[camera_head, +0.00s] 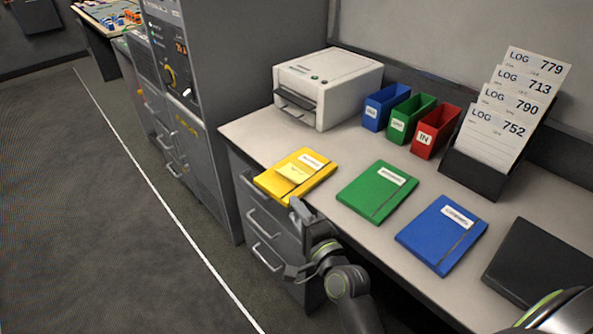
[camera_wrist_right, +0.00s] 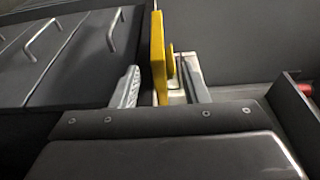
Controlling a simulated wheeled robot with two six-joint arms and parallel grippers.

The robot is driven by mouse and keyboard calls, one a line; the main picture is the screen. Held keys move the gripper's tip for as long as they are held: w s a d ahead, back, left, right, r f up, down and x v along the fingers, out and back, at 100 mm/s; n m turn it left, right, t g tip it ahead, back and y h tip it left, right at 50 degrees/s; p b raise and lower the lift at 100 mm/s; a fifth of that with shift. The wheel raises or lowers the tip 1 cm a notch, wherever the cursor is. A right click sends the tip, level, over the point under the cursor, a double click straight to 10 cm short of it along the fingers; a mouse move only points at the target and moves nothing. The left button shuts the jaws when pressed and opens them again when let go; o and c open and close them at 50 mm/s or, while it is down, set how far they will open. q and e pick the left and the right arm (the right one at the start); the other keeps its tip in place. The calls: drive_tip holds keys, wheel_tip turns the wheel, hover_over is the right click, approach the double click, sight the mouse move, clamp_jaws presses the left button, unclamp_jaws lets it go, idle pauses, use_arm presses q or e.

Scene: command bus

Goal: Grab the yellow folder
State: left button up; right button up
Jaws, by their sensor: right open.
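The yellow folder (camera_head: 292,178) lies flat at the left end of the desk, with its near side sticking out past the desk's front edge. It has a white label and a pale yellow note on it. My right gripper (camera_head: 298,207) is at its overhanging near corner. In the right wrist view, the folder (camera_wrist_right: 157,50) shows edge-on between the two fingers of my right gripper (camera_wrist_right: 160,86), which stand open around it with a visible gap on the left. Contact on the right side is unclear. My left gripper is not in view.
A green folder (camera_head: 377,191) and a blue folder (camera_head: 441,235) lie to the right on the desk (camera_head: 338,225). Behind stand a white printer (camera_head: 325,85), blue, green and red bins (camera_head: 436,130), and a log card rack (camera_head: 478,175). Drawers with handles (camera_head: 262,225) are below the folder.

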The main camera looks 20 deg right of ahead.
sight(283, 191)
drive_tip(key=shift+w+a+f+p, duration=0.1)
drive_tip(key=shift+w+a+p, duration=0.05)
drive_tip(key=shift+w, duration=1.1)
drive_tip(key=shift+w+a+p, duration=0.1)
drive_tip(key=shift+w+p, duration=0.05)
drive_tip(key=shift+w, duration=1.15)
drive_tip(key=shift+w+a+f+p, duration=0.1)
drive_tip(key=shift+w+a+p, duration=0.05)
drive_tip(key=shift+w, duration=1.1)
drive_tip(key=shift+r, duration=0.1)
clamp_jaws()
